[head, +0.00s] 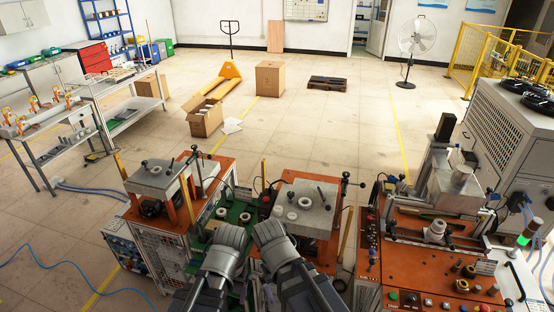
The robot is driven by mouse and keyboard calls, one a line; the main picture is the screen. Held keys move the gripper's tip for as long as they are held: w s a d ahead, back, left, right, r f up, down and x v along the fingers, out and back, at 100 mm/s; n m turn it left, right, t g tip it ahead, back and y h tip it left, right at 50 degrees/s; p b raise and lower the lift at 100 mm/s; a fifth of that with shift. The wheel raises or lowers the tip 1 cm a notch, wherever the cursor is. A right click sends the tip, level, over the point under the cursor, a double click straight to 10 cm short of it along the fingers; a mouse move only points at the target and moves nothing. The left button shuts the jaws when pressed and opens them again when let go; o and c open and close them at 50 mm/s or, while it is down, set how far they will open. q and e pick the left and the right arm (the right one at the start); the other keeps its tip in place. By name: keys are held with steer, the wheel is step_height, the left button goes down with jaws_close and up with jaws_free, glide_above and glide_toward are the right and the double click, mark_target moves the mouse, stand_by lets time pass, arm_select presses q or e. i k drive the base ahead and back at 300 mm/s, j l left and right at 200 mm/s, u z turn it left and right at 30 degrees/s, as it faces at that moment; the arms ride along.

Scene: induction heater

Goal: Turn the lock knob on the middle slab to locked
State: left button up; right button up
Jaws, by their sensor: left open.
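The middle slab (312,222) is a thick grey plate on the orange-topped middle station. It carries pale round pieces near its left edge and dark upright pins. A black ball-ended lever (345,176) stands at its back right corner. I cannot tell which part is the lock knob or how it is turned. My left gripper (233,234) is in front of and left of the slab, apart from it; it is open and its fingertips are hard to see. My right gripper (266,230) is beside it, near the slab's front left; its fingers are hidden.
Another grey slab (157,176) stands on the left orange station, with a green surface (238,211) between the stations. A larger orange machine (428,255) with buttons is at the right, beside a grey chiller cabinet (502,125). Open floor (330,125) lies behind.

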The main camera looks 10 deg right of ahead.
mark_target(290, 194)
steer(key=i+l+z, duration=0.2)
steer(key=i+z, duration=0.5)
steer(key=i, duration=0.2)
